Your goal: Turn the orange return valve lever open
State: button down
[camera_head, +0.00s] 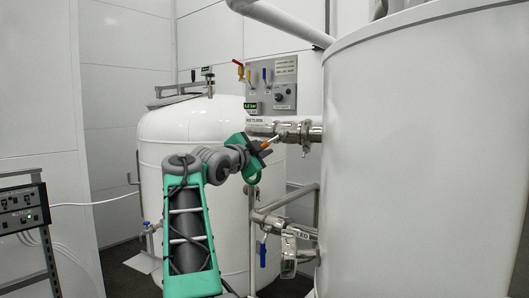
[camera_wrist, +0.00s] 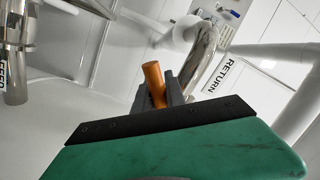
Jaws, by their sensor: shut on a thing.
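The orange return valve lever (camera_wrist: 153,84) stands between the dark fingers of my gripper (camera_wrist: 158,97) in the wrist view. In the head view the orange lever (camera_head: 267,143) shows as a short tilted bar at the tip of my gripper (camera_head: 262,147). My gripper is shut on it. The lever is beside a steel pipe fitting (camera_head: 293,131) that enters the large tank at the right. A label reading RETURN (camera_wrist: 222,76) is on the white pipe in the wrist view. The lever's pivot is hidden behind my gripper.
A large white tank (camera_head: 425,150) fills the right. A smaller white tank (camera_head: 205,215) stands behind my arm. A grey panel (camera_head: 273,85) with coloured levers is above. A lower pipe with a FEED valve (camera_head: 290,232) is below. A control box (camera_head: 22,208) sits at far left.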

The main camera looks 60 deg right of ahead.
jog(key=shift+r, duration=0.1)
jog(key=c, duration=1.4)
grip_release()
jog(key=a+b, duration=0.2)
jog(key=a, duration=0.5)
jog(key=shift+s+a, duration=0.1)
jog(key=shift+a, duration=0.3)
